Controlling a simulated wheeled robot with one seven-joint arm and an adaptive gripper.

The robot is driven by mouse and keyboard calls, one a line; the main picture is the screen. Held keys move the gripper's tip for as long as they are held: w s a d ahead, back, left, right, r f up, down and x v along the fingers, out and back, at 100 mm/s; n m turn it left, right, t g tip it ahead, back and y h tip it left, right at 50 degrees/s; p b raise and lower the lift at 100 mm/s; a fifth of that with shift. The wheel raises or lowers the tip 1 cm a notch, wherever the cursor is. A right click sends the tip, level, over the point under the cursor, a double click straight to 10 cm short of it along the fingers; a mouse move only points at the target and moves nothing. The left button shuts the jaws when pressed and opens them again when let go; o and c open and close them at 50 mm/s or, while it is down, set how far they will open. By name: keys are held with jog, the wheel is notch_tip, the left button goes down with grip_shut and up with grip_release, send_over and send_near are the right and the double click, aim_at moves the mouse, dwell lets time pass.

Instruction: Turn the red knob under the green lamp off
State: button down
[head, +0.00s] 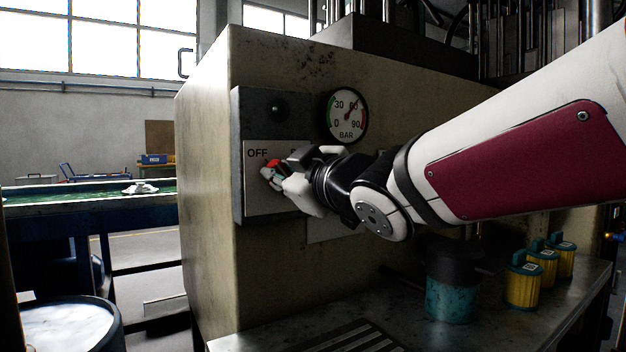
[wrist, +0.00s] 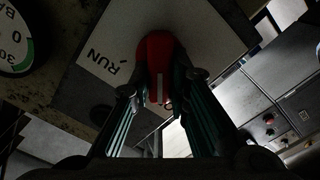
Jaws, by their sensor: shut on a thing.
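The red knob (head: 273,163) is on a pale plate (head: 256,205) on the grey panel of a large beige machine. The plate reads OFF at its upper left. A dark, unlit-looking lamp (head: 278,109) sits above the plate; its colour is hard to tell. My gripper (head: 271,174) is at the knob and covers most of it in the head view. In the wrist view, the knob (wrist: 158,62) is between my two fingers, which are shut on it. A white line on the knob points down in that picture. The word RUN (wrist: 104,61) shows to its left.
A pressure gauge (head: 345,115) marked BAR is on the machine, right of the panel and close above my wrist. A teal container (head: 450,298) and several yellow canisters (head: 524,285) stand on the metal bench below my arm. A green conveyor (head: 85,194) is at left.

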dwell(0.4)
jog(key=c, duration=1.5)
grip_release()
jog(key=shift+s, duration=0.1)
jog(key=shift+v, duration=5.95)
jog(key=shift+d+f, duration=0.1)
jog(key=shift+d, duration=0.05)
